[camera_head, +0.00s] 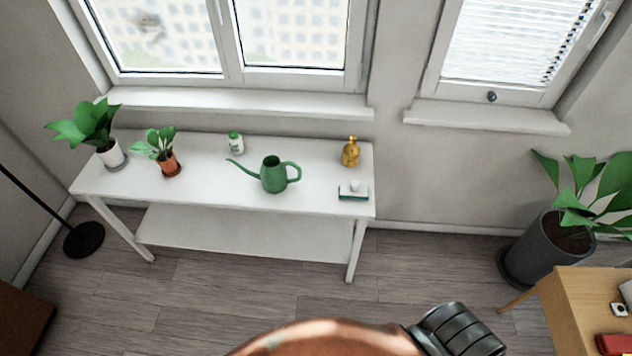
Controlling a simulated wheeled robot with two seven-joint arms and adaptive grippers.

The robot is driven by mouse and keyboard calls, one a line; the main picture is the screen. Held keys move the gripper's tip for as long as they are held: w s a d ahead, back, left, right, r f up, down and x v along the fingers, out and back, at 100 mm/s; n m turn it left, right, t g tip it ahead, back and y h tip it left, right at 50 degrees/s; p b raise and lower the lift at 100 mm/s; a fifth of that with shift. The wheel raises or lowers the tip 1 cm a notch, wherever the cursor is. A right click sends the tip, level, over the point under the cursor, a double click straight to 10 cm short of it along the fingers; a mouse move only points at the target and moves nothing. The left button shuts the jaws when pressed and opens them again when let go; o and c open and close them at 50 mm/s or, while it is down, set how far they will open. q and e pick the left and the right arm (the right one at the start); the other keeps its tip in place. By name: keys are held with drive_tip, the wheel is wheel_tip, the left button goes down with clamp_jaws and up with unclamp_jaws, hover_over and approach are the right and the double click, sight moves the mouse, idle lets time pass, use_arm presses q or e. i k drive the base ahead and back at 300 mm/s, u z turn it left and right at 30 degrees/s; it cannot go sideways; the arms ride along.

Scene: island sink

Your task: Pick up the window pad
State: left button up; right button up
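The window pad (352,196) looks like a small white block with a dark teal lower edge and a rounded white knob or handle on top. It lies on the white table (215,193), near its front right corner. Nothing touches it from above. A copper and dark grey part of my own arm shows at the bottom edge of the view, well in front of the table. Neither of my grippers is in view.
A green watering can (273,176), an amber bottle (351,152), a small white-green container (236,143) and two potted plants (110,152) (167,162) stand on the table. A big potted plant (545,245) and a wooden table (577,292) are at right. Floor before the white table is clear.

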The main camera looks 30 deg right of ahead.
sight(354, 191)
drive_tip(key=u, duration=0.2)
drive_tip(key=i, duration=0.85)
drive_tip(key=z, duration=0.8)
drive_tip(key=i, duration=0.7)
drive_tip(key=z, duration=0.8)
